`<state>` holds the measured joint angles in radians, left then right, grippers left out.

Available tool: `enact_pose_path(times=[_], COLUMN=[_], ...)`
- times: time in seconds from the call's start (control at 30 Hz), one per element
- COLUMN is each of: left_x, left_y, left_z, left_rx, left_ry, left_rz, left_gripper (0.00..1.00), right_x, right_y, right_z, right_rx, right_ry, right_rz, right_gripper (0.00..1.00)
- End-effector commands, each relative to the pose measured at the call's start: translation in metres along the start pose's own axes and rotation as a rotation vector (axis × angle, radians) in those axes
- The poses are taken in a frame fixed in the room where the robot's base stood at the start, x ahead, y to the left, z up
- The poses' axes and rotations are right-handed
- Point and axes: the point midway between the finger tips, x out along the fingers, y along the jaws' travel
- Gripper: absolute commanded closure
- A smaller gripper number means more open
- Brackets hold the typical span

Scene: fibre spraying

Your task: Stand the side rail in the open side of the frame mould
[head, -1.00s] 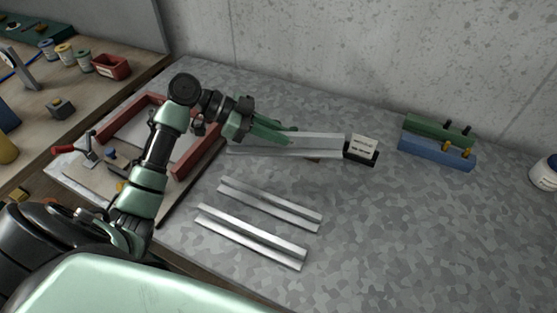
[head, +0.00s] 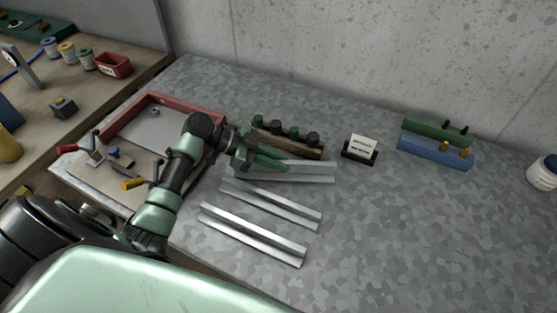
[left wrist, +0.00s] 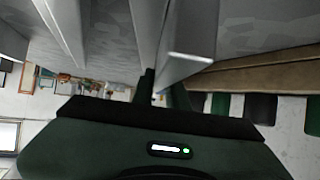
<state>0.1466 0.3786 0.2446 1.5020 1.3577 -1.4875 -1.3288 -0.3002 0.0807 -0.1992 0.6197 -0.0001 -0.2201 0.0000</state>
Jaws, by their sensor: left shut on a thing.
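My left gripper (head: 268,162) is shut on a silver, angled metal rail (head: 310,172), which sticks out to the right of the fingers. The left wrist view shows this rail (left wrist: 188,45) between the fingers. I cannot tell whether it touches the table. Two similar silver rails, a nearer one (head: 252,236) and a middle one (head: 270,204), lie on the table in front of it. The frame mould (head: 187,104), with red bars around a pale plate, is at the left. My arm hides its right part. My right gripper is out of view.
A wooden rack (head: 312,152) with several green and black knobs stands just behind the held rail. A card holder (head: 360,150) and green and blue blocks (head: 432,148) are to the right. Toggle clamps (head: 92,152) stand before the mould. The table's right front is clear.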

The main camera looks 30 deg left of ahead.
Motion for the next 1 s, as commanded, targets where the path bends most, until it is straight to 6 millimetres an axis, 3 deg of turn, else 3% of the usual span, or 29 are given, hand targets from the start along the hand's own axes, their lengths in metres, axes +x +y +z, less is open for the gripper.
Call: enact_pose_path(times=[0.1, 0.13, 0.2, 0.6, 1.0], left_x=[0.002, 0.001, 0.001, -0.004, -0.084], left_y=[0.000, 0.000, 0.000, 0.000, -0.001], left_z=[0.003, 0.002, 0.002, -0.001, -0.001], left_rx=[0.001, 0.000, 0.000, 0.000, -0.001], left_ry=[0.002, 0.000, 0.000, -0.001, -0.003], left_rz=[-0.001, 0.000, 0.000, -0.001, -0.001], left_gripper=[1.00, 0.77, 0.64, 0.64, 0.64], right_x=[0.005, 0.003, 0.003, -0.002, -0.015], right_y=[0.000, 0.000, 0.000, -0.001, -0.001], right_z=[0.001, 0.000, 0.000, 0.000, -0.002], right_rx=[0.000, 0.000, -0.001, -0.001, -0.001], right_ry=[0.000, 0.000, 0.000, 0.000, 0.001], right_rz=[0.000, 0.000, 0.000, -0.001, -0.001], right_gripper=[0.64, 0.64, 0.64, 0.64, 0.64])
